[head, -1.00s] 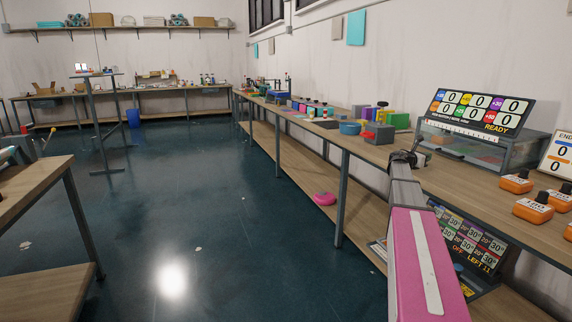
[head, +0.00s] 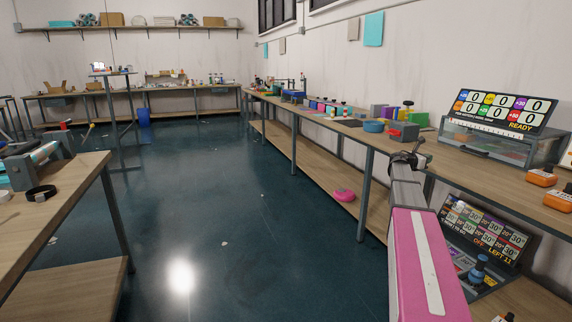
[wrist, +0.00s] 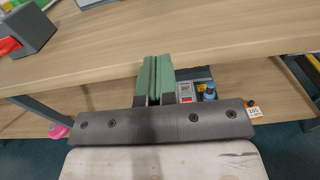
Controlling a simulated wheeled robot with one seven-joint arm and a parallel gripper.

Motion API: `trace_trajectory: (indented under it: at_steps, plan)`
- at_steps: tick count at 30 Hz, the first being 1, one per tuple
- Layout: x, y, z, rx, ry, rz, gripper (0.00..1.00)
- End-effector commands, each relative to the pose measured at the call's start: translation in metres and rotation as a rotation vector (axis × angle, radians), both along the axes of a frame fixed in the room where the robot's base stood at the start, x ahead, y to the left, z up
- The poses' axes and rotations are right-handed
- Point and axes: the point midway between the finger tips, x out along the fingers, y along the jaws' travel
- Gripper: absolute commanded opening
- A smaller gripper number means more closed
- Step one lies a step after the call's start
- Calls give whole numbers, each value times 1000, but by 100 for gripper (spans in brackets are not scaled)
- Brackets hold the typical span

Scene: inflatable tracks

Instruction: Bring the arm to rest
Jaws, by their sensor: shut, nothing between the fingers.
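My arm with its pink and white link stretches forward at the right of the head view. My gripper (head: 414,150) is at its far end, small and dark, by the front edge of the right-hand bench (head: 440,163). In the wrist view my gripper (wrist: 156,62) has its two green fingers together with nothing between them. The fingers show against the bench's front edge from above, with the lower shelf behind; I cannot tell whether they touch the edge.
A grey block with red (head: 403,131) and a blue bowl (head: 373,127) stand on the bench near my gripper. A score display (head: 503,108) sits farther right. A pink object (head: 343,195) lies on the lower shelf. Another table (head: 60,185) is at left; the floor between is open.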

Motion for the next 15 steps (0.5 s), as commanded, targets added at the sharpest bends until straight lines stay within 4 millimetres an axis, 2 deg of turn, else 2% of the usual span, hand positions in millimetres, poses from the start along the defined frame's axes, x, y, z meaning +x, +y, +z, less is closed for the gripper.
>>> trace_trajectory:
  at_steps: [8, 15]
  plan:
    - [-18, 27, -35, 137, -103, -10, 0]
    - [-43, 65, -82, 334, -244, -44, 0]
